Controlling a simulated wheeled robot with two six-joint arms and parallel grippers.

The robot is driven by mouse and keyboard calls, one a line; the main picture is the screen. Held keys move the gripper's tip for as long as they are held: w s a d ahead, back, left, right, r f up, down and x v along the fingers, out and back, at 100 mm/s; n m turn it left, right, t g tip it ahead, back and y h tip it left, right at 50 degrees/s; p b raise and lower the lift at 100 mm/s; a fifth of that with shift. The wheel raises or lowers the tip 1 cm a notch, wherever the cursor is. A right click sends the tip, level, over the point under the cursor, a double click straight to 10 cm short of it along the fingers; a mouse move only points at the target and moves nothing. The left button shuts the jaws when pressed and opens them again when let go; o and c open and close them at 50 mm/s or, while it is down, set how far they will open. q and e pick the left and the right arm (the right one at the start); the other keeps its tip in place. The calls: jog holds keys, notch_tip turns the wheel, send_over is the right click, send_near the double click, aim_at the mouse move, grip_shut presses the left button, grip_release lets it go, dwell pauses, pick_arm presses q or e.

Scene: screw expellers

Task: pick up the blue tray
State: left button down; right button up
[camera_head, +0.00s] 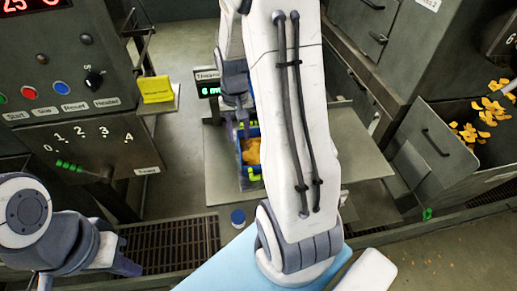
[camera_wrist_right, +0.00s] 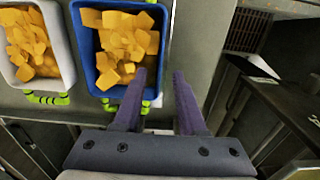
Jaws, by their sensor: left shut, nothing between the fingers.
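The blue tray (camera_head: 242,173) holds orange-yellow chunks and sits on a grey surface near the middle of the head view, partly covered by my right arm. It also shows in the right wrist view (camera_wrist_right: 89,62), with a green handle (camera_wrist_right: 106,104) on its near side. My left gripper (camera_head: 126,266) is shut and empty at the lower left, well away from the tray.
A white tray (camera_wrist_right: 66,48) of similar chunks stands left of the blue one. A blue-capped object (camera_head: 238,217) lies before the platform. An open bin (camera_head: 440,135) is at right.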

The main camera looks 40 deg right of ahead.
aim_at(249, 150)
jog(key=shift+s+a+f+p, duration=0.1)
jog(key=shift+f+p, duration=0.35)
jog(key=shift+f, duration=1.05)
jog(key=shift+s+a+f+p, duration=0.1)
jog(key=shift+f+p, duration=0.35)
jog(key=shift+f, duration=1.05)
grip_shut()
